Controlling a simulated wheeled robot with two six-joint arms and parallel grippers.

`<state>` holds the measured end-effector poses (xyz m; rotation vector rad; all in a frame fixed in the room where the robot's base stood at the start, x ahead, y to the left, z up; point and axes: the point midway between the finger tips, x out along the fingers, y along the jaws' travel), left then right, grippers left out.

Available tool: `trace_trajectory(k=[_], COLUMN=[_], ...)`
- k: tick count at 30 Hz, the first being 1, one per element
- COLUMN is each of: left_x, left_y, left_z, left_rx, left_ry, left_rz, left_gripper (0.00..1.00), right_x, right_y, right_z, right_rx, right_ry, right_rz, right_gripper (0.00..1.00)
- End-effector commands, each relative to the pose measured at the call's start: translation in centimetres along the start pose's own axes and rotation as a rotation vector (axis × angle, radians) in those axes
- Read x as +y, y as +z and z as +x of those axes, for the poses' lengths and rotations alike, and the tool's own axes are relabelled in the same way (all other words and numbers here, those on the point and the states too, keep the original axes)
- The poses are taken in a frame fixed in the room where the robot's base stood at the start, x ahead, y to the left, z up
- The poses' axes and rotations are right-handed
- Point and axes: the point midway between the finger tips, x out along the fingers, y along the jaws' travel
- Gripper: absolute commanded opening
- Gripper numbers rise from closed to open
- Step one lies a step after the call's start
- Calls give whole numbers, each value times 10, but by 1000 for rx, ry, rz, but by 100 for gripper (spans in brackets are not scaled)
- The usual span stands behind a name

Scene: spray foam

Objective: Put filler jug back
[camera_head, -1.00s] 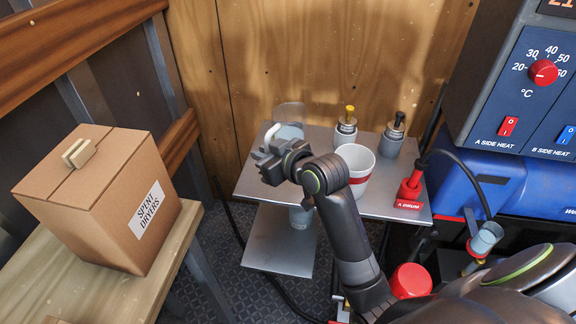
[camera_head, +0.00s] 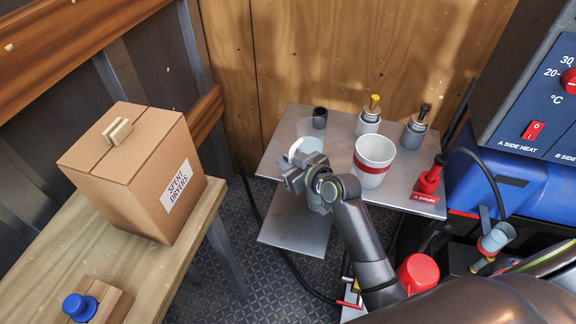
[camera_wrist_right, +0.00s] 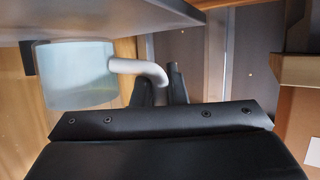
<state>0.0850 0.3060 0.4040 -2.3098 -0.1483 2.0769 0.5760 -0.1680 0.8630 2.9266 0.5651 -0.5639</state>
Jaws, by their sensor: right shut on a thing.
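The filler jug (camera_head: 309,128) is a clear, pale vessel with a white handle, over the left part of the grey metal shelf (camera_head: 284,150). My right gripper (camera_head: 305,172) is at the near side of the jug, shut on its handle. In the right wrist view the jug (camera_wrist_right: 75,75) appears pale blue, and its white handle (camera_wrist_right: 140,70) runs to the dark fingers (camera_wrist_right: 160,88). The grey shelf edge (camera_wrist_right: 100,18) is close to the jug there. I cannot tell whether the jug touches the shelf. My left gripper is not in view.
A dark cylinder (camera_head: 320,117) stands just behind the jug. A white cup with a red band (camera_head: 373,160), two capped pots (camera_head: 368,122) (camera_head: 414,132) and a red stand (camera_head: 429,180) occupy the shelf's right side. A lower shelf (camera_head: 292,235) and a carton (camera_head: 130,170) lie nearby.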

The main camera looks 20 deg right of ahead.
Motion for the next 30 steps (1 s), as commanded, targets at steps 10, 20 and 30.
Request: trace_trajectory(k=[10,20,30], left_x=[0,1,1], left_y=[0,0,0], left_z=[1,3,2], left_rx=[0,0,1], left_ry=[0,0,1], left_rz=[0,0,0], left_gripper=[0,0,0], right_x=[0,-1,0], right_y=[14,17,16], right_z=[6,7,6], right_rx=[4,1,1], right_ry=[1,1,1], right_rz=[-1,1,0], right_gripper=[0,29,34])
